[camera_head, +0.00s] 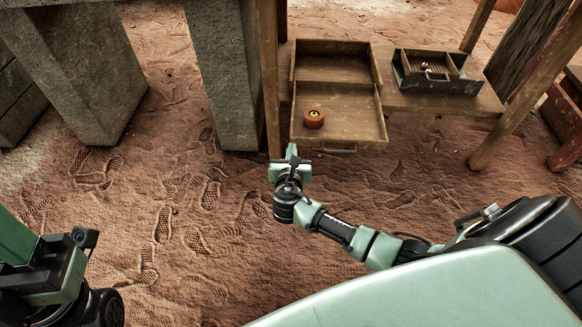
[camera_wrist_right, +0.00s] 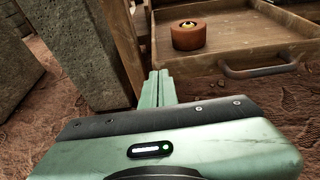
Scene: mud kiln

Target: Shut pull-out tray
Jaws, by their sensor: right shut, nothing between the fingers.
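The wooden pull-out tray (camera_head: 358,110) stands open in the head view, drawn out toward me from its wooden box (camera_head: 335,62). A metal bar handle (camera_head: 338,150) is on its front; it also shows in the right wrist view (camera_wrist_right: 262,72). A round orange-brown object (camera_head: 314,119) lies inside the tray at the left; it also shows in the right wrist view (camera_wrist_right: 188,36). My right gripper (camera_head: 291,150) is shut and empty, just left of the tray's front left corner and beside a wooden leg. My left arm shows at lower left, but its fingertips are not visible.
A wooden post (camera_head: 269,85) stands close to the left of the tray. A dark metal box (camera_head: 437,72) with compartments sits on the wooden shelf (camera_head: 420,103) to the right. Stone blocks (camera_head: 222,75) stand at left. The sandy floor in front is clear.

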